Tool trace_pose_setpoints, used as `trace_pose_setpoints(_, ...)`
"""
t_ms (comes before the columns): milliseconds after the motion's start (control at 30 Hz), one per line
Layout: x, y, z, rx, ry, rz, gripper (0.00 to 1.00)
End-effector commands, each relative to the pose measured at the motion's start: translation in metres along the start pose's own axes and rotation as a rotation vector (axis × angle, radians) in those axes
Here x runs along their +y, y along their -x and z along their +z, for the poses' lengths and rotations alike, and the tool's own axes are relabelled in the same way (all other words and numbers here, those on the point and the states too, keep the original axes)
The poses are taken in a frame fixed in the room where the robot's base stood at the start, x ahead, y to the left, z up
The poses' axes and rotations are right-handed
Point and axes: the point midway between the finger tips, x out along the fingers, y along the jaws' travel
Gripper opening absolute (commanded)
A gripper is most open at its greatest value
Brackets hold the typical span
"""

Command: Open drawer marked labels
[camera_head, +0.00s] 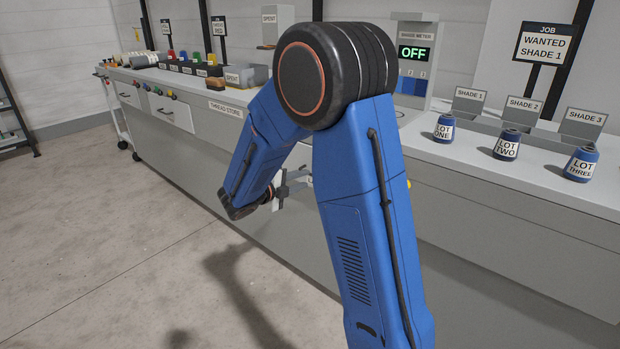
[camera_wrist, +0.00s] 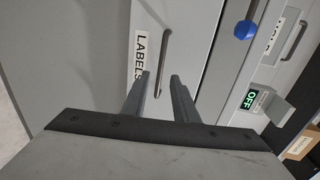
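The drawer marked LABELS (camera_wrist: 187,40) fills the upper middle of the wrist view, its sign (camera_wrist: 140,55) turned sideways. Its thin bar handle (camera_wrist: 164,58) runs down the picture. My gripper (camera_wrist: 160,82) is open, with one finger on each side of the handle's line. The handle's lower end shows between the fingers, and I cannot tell whether either finger touches it. The drawer looks shut. In the head view my gripper (camera_head: 284,190) is at the bench front, and my arm hides most of this drawer.
In the wrist view a blue knob (camera_wrist: 246,29), another drawer handle (camera_wrist: 293,40) and an OFF display (camera_wrist: 251,99) lie to the right. In the head view the bench (camera_head: 470,165) carries blue lot cones (camera_head: 506,146) and a shade meter (camera_head: 414,60). The floor (camera_head: 110,230) at left is clear.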

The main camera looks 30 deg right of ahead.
Motion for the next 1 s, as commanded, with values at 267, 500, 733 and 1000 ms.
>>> trace_pose_setpoints(267,0.0,-0.037,0.0,0.002,0.0,0.0,0.26)
trace_pose_setpoints(500,0.0,-0.049,0.0,0.0,0.0,-0.001,0.26)
trace_pose_setpoints(733,0.0,-0.05,0.0,-0.001,0.0,0.0,0.26)
trace_pose_setpoints(1000,0.0,-0.05,0.0,0.0,0.0,0.0,0.0)
